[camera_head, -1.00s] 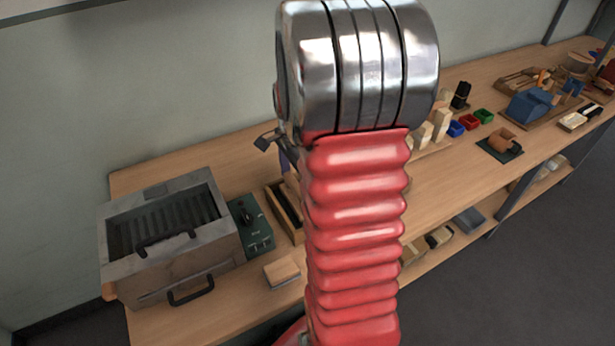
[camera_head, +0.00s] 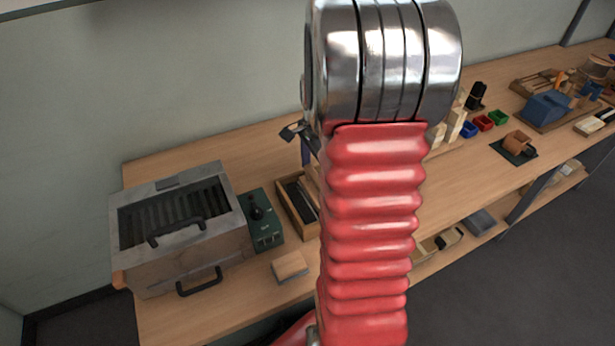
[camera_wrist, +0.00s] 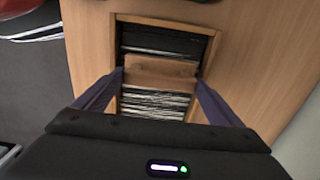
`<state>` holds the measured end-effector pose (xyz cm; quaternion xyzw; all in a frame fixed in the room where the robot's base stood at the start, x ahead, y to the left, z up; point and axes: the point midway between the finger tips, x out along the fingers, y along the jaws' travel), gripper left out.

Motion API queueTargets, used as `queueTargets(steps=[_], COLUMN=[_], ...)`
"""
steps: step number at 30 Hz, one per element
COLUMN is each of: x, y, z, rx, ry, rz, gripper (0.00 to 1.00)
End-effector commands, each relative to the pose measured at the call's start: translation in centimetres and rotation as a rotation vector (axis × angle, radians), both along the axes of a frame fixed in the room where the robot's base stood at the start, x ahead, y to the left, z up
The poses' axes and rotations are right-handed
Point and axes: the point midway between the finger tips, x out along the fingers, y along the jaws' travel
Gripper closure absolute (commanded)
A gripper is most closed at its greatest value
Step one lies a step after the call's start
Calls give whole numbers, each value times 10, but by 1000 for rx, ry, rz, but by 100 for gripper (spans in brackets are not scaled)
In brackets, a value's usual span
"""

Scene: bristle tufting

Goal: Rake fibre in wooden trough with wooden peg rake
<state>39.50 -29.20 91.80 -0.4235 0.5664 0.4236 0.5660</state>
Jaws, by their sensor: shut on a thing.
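The wooden trough (camera_head: 284,203) stands on the bench right of the green control box, partly hidden behind my arm. In the wrist view the trough (camera_wrist: 214,48) lies below my gripper, with dark and pale strands of fibre (camera_wrist: 152,103) inside it. My gripper (camera_wrist: 160,76) has its two purple fingers on either side of a brown wooden block, which looks like the head of the peg rake (camera_wrist: 160,70). The block lies across the trough over the fibre. Its pegs are hidden, and I cannot tell how deep they reach. In the head view my arm hides most of the gripper.
A grey metal box with handles (camera_head: 180,262) and the green control box (camera_head: 262,222) stand left of the trough. A small wooden block (camera_head: 290,265) lies near the front edge. Coloured bins (camera_head: 484,123) and other tools stand further right.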

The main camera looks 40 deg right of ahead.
Motion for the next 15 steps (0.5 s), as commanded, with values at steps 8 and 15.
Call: queueTargets(steps=[8, 15], x=[-9, -17], y=[-31, -57], z=[0, 0], rx=[0, 0], ry=[0, -1], rz=[-3, -2], gripper=[49, 49])
